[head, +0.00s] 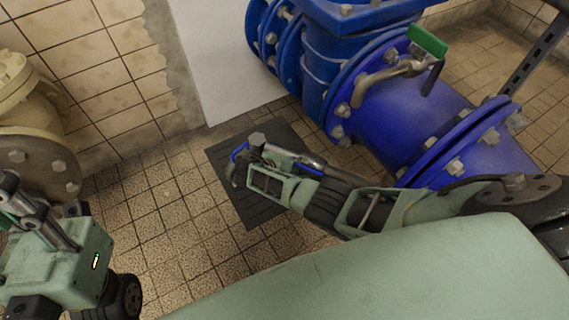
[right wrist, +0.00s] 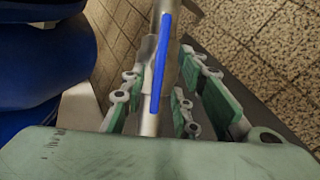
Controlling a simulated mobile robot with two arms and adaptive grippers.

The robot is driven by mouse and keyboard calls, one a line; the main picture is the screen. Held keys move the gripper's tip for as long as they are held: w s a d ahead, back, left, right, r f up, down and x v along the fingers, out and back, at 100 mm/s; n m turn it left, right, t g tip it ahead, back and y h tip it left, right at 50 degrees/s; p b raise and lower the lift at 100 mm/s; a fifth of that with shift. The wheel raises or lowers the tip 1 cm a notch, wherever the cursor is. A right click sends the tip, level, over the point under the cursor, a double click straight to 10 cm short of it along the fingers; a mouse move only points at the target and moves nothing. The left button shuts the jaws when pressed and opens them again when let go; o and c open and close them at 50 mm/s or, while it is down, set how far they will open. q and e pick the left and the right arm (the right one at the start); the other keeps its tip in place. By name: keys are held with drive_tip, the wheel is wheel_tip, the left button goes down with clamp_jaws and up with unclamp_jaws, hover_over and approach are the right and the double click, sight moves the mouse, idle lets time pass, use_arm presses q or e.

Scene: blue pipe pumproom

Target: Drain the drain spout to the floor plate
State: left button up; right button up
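The dark floor plate (head: 255,205) lies on the tiles near the white panel. My right gripper (head: 268,168) reaches in over it from the right. A metal pipe fitting with a blue lever (right wrist: 158,65) runs between its fingers in the right wrist view; blue parts also show at the gripper in the head view. Whether the fingers press on it is unclear. A metal spout (head: 378,82) with a green lever (head: 427,41) sits on the big blue pipe, apart from my right gripper. My left gripper (head: 22,205) is at the left edge, partly cut off.
The large blue flanged pipe (head: 415,115) fills the upper right and stands close to my right arm. A beige flanged pipe (head: 25,120) is at the left by the tiled wall. The tiled floor (head: 160,225) left of the plate is clear.

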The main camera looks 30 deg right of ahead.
drive_tip(key=v, duration=0.9)
drive_tip(key=shift+a+r, duration=0.2)
drive_tip(key=shift+a, duration=0.15)
